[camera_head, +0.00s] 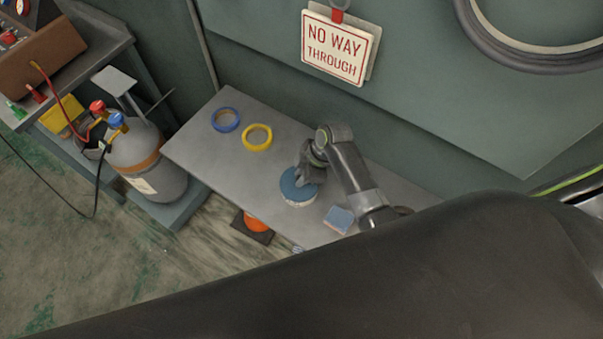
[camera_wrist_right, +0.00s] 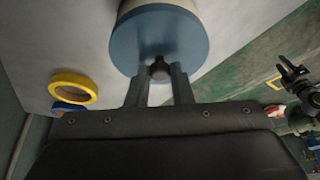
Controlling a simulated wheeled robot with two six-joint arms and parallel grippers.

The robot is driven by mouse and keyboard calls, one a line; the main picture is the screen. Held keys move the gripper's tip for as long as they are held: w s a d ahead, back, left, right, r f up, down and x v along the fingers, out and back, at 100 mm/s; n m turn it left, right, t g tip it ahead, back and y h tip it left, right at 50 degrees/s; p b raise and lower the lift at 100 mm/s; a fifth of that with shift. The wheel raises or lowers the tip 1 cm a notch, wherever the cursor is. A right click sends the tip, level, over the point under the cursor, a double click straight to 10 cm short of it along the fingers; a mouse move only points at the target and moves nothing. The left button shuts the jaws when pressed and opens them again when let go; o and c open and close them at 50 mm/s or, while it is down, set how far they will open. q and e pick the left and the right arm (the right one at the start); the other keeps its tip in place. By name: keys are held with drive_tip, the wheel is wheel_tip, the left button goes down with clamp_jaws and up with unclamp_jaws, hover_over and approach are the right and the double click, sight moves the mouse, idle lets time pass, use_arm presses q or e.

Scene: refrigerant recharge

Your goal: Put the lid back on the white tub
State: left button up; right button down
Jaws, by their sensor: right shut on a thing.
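The blue round lid (camera_head: 294,188) has a dark knob (camera_wrist_right: 160,68) at its centre. My right gripper (camera_head: 309,176) is shut on this knob, with one finger on each side of it in the right wrist view (camera_wrist_right: 160,78). The white tub (camera_head: 298,204) is directly under the lid on the grey bench, mostly hidden by it. A cream strip of the tub shows past the lid's edge in the wrist view (camera_wrist_right: 126,7). I cannot tell whether the lid is fully seated. My left gripper (camera_wrist_right: 290,74) shows small at the right of the wrist view, fingers apart and empty.
On the grey bench (camera_head: 245,180) lie a blue tape ring (camera_head: 226,119), a yellow tape ring (camera_head: 257,137) and a blue-and-pink block (camera_head: 339,219) beside the tub. A gas cylinder (camera_head: 145,160) stands left. A "No way through" sign (camera_head: 335,48) hangs behind.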

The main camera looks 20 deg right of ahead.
drive_tip(key=shift+p, duration=0.3)
idle(0.5)
drive_tip(key=shift+f, duration=0.15)
idle(0.8)
drive_tip(key=shift+p, duration=0.35)
idle(0.3)
drive_tip(key=c, duration=0.7)
unclamp_jaws()
wheel_tip(320, 180, up, 5)
drive_tip(key=p, duration=0.5)
drive_tip(key=shift+r+p, duration=0.5)
drive_tip(key=shift+r, duration=0.45)
